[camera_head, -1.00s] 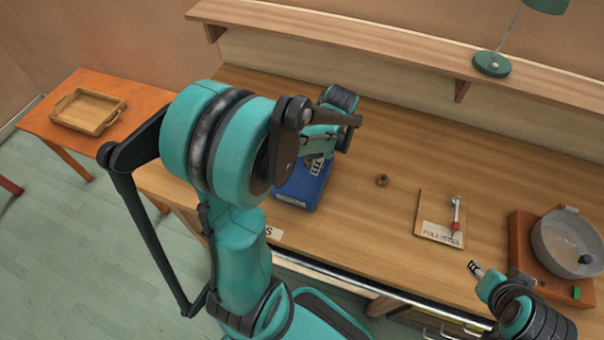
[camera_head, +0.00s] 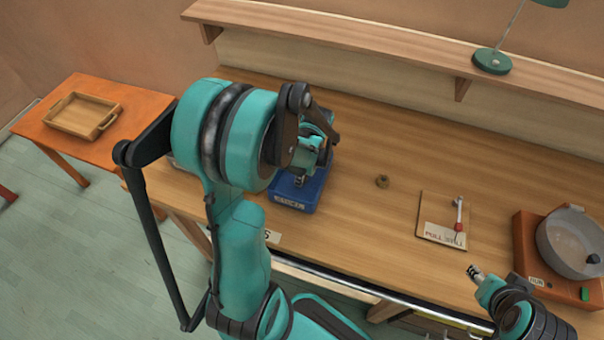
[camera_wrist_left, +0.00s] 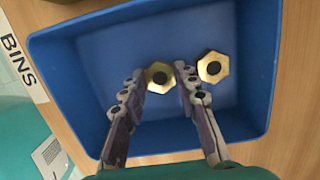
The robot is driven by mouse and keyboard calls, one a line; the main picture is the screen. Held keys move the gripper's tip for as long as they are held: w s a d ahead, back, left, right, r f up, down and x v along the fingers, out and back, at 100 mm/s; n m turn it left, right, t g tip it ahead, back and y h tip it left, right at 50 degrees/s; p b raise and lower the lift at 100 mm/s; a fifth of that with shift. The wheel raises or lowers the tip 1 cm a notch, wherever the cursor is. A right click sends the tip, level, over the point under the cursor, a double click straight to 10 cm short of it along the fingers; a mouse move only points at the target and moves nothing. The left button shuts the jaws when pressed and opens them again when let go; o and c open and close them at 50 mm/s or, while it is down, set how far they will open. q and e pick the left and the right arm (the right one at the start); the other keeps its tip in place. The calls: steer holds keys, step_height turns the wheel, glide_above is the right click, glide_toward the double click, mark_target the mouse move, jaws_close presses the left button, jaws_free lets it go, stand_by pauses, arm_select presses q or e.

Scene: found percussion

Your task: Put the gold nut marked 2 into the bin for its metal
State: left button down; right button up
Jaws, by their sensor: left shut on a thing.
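My left gripper (camera_head: 299,181) is over the blue bin (camera_head: 297,200), shut on a gold hex nut (camera_wrist_left: 158,77) that shows between its fingertips in the left wrist view. A second gold nut (camera_wrist_left: 213,67) lies inside the bin, just right of the fingers. The wrist view shows the bin's blue rim (camera_wrist_left: 150,158) around the fingers. No number can be read on either nut. My right gripper (camera_head: 473,271) is at the lower right, over the bench's front edge, small in the picture; its jaw state is unclear.
A brownish nut (camera_head: 382,181) lies on the bench right of the bin. Further right are a board with a red-tipped lever (camera_head: 458,222) and an orange machine with a grey bowl (camera_head: 570,240). A "BINS" label (camera_wrist_left: 22,65) is beside the bin. Bench space between is clear.

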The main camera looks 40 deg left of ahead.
mark_target(307, 178)
arm_select(q)
steer(key=c, duration=1.4)
jaws_free()
steer(key=shift+f, duration=0.1)
steer(key=shift+r, duration=0.2)
step_height(307, 178, up, 11)
steer(key=d+p, duration=0.2)
steer(key=p, duration=0.2)
steer(key=s+d+r+n+t, duration=0.1)
steer(key=d+r+n+t, duration=0.1)
steer(key=d+n, duration=0.2)
steer(key=s+d+r+n+t+h, duration=0.1)
steer(key=s+d+r+n+t, duration=0.1)
steer(key=d+n, duration=0.3)
steer(key=s+d+r+n+t, duration=0.2)
steer(key=d+r+n+t, duration=0.1)
steer(key=d+n, duration=0.1)
steer(key=shift+s+d+r+n+t+h, duration=0.2)
steer(key=shift+d+n+t+h, duration=0.2)
steer(key=shift+n, duration=0.3)
steer(key=shift+w, duration=0.1)
